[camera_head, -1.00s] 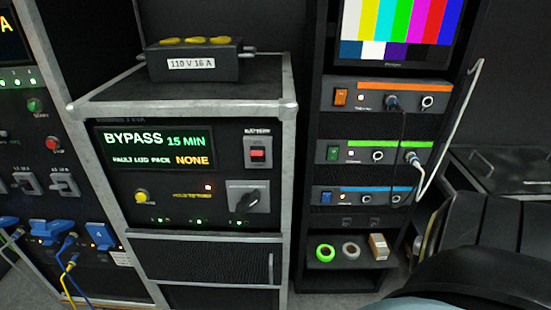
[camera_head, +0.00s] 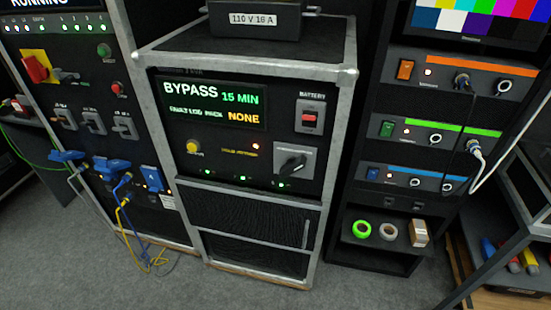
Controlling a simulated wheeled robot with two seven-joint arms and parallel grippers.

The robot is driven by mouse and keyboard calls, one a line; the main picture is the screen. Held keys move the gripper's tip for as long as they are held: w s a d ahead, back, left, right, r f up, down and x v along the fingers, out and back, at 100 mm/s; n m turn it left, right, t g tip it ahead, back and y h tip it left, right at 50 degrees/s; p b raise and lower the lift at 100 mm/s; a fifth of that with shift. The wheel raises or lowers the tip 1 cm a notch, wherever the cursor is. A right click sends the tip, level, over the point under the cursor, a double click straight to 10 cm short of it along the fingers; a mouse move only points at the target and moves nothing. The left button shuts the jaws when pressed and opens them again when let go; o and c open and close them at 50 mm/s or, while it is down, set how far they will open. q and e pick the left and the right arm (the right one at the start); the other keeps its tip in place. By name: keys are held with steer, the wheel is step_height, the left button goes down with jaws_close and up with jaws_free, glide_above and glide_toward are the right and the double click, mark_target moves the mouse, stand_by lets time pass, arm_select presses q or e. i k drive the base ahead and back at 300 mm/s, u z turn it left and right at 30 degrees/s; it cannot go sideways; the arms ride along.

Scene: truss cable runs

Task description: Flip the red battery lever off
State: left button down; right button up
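The red battery lever (camera_head: 309,120) sits in a grey switch plate under the label "BATTERY", at the upper right of the UPS panel (camera_head: 215,163). It is small, and I cannot tell its on or off position. The panel display (camera_head: 211,104) reads "BYPASS 15 MIN" and "NONE". A black rotary knob (camera_head: 292,164) on a grey plate is below the lever. Neither of my grippers shows in the head view.
A 110 V 16 A box (camera_head: 255,18) stands on the case. A power rack (camera_head: 75,110) with blue plugs (camera_head: 109,165) and hanging cables is at left. A device rack (camera_head: 433,129) is at right. Grey floor (camera_head: 185,290) is clear in front.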

mark_target(305, 117)
steer(key=u, duration=0.6)
steer(key=k, duration=1.35)
steer(key=u, duration=1)
steer(key=i, duration=1.65)
steer(key=z, duration=1.2)
steer(key=i, duration=0.4)
steer(key=z, duration=0.45)
